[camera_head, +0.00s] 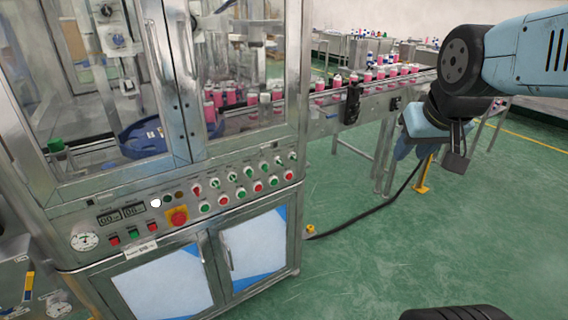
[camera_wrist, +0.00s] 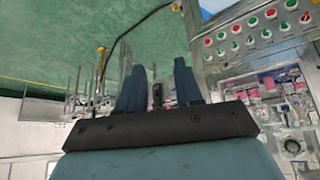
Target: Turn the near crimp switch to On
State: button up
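The control panel (camera_head: 185,205) runs across the front of the metal machine at left in the head view. It has an upper row of small rotary switches (camera_head: 231,177), one red at the left end (camera_head: 197,190) and several green. A row of red and green round buttons (camera_head: 241,194) sits below. I cannot read the labels, so I cannot tell which is the near crimp switch or its setting. My gripper (camera_head: 412,148) hangs well right of the panel, touching nothing. In the wrist view my gripper (camera_wrist: 157,66) has its two blue fingers apart and empty; the panel (camera_wrist: 255,35) shows upper right.
A red emergency stop on yellow (camera_head: 178,216) is left of the switches. Cabinet doors (camera_head: 252,245) are below and glass doors (camera_head: 235,75) above. A conveyor with pink cans (camera_head: 370,78) runs behind my arm.

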aim_at(282, 164)
jog(key=w+a+f+n+t+y, duration=0.15)
jog(key=w+f, duration=0.25)
jog(key=w, duration=0.5)
jog(key=w+a+f+n+t, duration=0.2)
jog(key=w+f, duration=0.1)
jog(key=w, duration=0.5)
jog(key=w+a+f+n+t, duration=0.15)
jog(key=w+f, duration=0.25)
jog(key=w, duration=0.5)
jog(key=w+a+f+n+t+y, duration=0.2)
jog(key=a+f+n+y, duration=0.3)
jog(key=f, duration=0.5)
jog(key=w+a+f+n+t+y, duration=0.2)
jog(key=a+f+y, duration=0.2)
jog(key=a+f, duration=0.4)
jog(key=x, duration=0.4)
jog(key=f+x, duration=0.1)
jog(key=x, duration=0.7)
jog(key=shift+w+d+f, duration=0.25)
jog(key=shift+w+f, duration=0.05)
jog(key=shift+w, duration=0.2)
